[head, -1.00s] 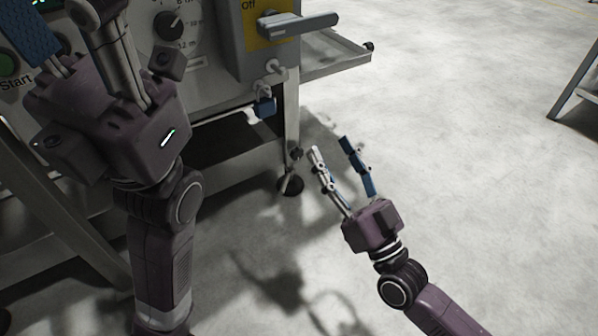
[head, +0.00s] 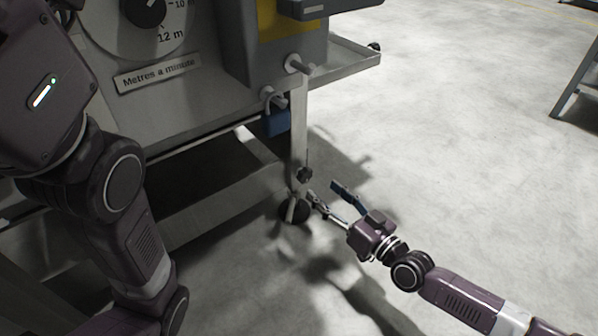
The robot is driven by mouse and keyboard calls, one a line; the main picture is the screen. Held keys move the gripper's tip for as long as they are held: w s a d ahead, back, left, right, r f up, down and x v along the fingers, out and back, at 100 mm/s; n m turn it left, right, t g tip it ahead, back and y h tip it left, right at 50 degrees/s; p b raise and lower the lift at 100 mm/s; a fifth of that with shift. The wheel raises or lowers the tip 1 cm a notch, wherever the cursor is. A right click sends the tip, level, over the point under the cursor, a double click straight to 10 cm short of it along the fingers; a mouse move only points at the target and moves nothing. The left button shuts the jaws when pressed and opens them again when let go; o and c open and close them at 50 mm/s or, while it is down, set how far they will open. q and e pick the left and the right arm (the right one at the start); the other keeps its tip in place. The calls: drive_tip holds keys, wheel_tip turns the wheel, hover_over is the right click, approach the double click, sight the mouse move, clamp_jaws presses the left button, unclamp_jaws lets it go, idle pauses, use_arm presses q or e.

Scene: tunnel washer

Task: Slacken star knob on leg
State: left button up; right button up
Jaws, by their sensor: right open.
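I cannot tell whether a finger touches the leg or foot. My left arm fills the left side of the picture. Its gripper fingers are out of the frame.
A blue padlock (head: 276,122) hangs under the control box beside the leg. The dial panel (head: 158,75) and a grey tray edge (head: 345,66) stand above. A lower frame bar (head: 215,205) runs left of the leg.

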sight(307, 176)
drive_tip(key=b+x, duration=0.2)
drive_tip(key=x, duration=0.4)
drive_tip(key=shift+w+a+b, duration=0.3)
drive_tip(key=shift+w+a, duration=0.1)
drive_tip(key=shift+w, duration=0.1)
drive_tip(key=c, duration=1.2)
drive_tip(key=shift+o, duration=0.2)
drive_tip(key=shift+r, duration=0.1)
